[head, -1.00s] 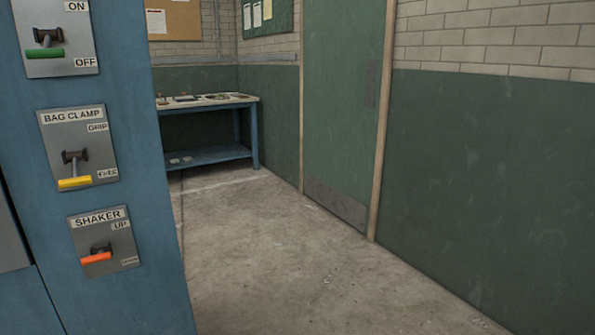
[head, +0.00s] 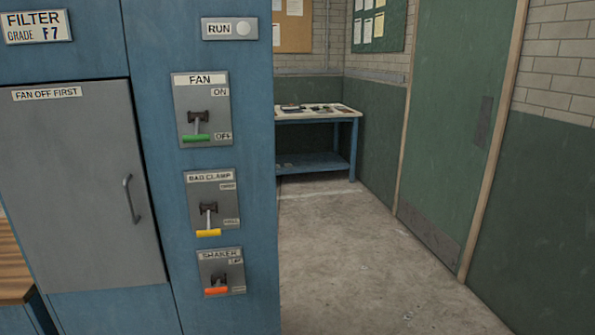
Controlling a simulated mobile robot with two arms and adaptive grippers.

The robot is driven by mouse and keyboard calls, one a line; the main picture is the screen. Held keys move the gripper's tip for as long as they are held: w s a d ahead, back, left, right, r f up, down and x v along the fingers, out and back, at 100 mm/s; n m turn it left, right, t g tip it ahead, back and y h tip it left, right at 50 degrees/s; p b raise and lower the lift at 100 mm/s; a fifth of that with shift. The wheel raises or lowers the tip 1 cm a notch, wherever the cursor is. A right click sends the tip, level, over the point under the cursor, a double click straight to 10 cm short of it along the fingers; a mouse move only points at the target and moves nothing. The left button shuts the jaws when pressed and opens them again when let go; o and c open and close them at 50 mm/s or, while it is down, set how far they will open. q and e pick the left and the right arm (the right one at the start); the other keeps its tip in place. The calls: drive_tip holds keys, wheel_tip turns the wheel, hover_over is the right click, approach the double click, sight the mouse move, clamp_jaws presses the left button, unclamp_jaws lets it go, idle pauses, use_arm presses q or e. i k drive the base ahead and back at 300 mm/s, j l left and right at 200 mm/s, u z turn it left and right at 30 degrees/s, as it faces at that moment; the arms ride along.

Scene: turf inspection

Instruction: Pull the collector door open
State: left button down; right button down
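The collector is a tall blue cabinet (head: 145,60). Its grey door (head: 75,190) is shut, with a label reading "FAN OFF FIRST" near the top and a curved handle (head: 131,199) on its right side. To the right is a fan switch (head: 197,118) whose green-tipped lever points down towards OFF. A round run lamp (head: 243,28) looks pale and unlit. The bag clamp lever (head: 208,218), yellow-tipped, and the shaker lever (head: 216,285), orange-tipped, both point down. Neither of my grippers is in view.
A wooden-topped bench (head: 12,265) shows at the lower left edge beside the collector. A blue table (head: 318,116) with small items stands at the back. A green room door (head: 455,120) is shut on the right. The concrete floor (head: 365,270) between is clear.

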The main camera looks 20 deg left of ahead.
sight(73, 188)
drive_tip(key=u, duration=1.9)
